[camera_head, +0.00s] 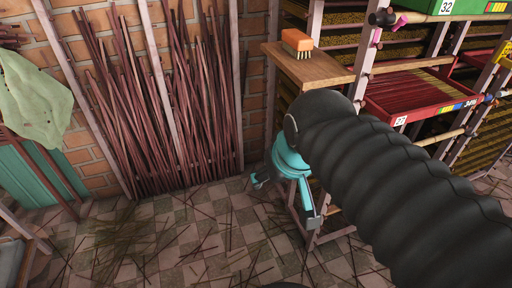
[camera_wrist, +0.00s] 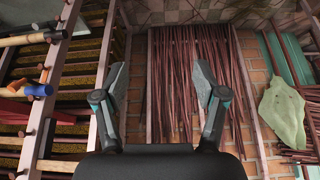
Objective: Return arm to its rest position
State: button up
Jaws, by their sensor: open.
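My gripper (camera_head: 285,199) shows in the camera_head view below the ribbed dark sleeve of my arm, in front of the rack's lower left post. It points down and to the left, over the floor. In the camera_wrist view my gripper (camera_wrist: 160,82) has its two fingers wide apart. Nothing lies between the fingers. Behind them in that view stand the dark red sticks against the brick wall. My arm hides part of the rack and floor at the right in the camera_head view.
Bundled sticks (camera_head: 160,110) lean on the wall. A brush (camera_head: 297,43) sits on a wooden shelf (camera_head: 308,68). The rack holds a red tray (camera_head: 412,116) and a green crate (camera_head: 420,7). A green cloth (camera_head: 34,100) hangs at left. The checkered floor (camera_head: 195,240) has scattered sticks.

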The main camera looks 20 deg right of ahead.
jog(key=shift+s+a+f, duration=0.1)
jog(key=shift+s+f, duration=0.35)
jog(key=shift+f, duration=0.25)
jog(key=shift+s+f, duration=0.4)
jog(key=shift+f, duration=0.25)
